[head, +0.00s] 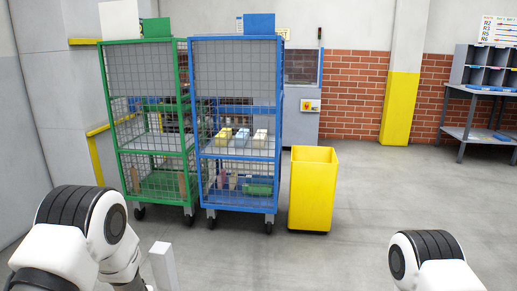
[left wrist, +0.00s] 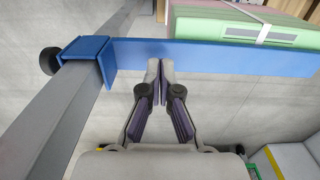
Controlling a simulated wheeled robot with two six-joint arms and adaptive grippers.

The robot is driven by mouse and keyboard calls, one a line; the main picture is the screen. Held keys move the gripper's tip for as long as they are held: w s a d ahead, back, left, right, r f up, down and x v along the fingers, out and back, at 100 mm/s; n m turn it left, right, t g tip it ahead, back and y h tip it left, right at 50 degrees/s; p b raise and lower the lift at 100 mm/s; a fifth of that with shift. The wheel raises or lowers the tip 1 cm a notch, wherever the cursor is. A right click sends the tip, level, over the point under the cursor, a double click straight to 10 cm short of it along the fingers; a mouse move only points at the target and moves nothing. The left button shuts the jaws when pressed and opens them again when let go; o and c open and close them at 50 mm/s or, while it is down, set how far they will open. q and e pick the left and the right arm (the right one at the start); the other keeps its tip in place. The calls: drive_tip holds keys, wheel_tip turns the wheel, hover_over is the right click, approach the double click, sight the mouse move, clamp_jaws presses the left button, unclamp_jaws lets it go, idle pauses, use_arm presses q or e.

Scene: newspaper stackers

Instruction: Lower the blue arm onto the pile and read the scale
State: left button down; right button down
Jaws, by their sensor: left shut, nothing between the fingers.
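In the left wrist view a long flat blue arm (left wrist: 235,58) runs across the picture to the right from a blue collar (left wrist: 88,52) around a slanting grey post (left wrist: 55,115). My left gripper (left wrist: 161,70) is shut and empty; its fingertips overlap the blue arm in the picture, and I cannot tell whether they touch it. A pile with a green strapped bundle (left wrist: 225,22) shows beyond the arm at the upper right. I see no readable scale marks. My right gripper is out of view.
A green cage trolley (head: 112,150) and a blue cage trolley (head: 276,170) stand ahead. A yellow bin (head: 311,195) is beside the blue one. A sorting rack (head: 487,68) on a table is at the far right. The floor (head: 370,200) right of the bin is clear.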

use_arm(q)
drive_tip(key=shift+f, duration=0.2)
idle(0.4)
drive_tip(key=shift+f+b, duration=0.6)
drive_tip(key=shift+f, duration=0.3)
drive_tip(key=shift+r, duration=0.15)
wheel_tip(320, 180, up, 8)
drive_tip(key=p, duration=0.7)
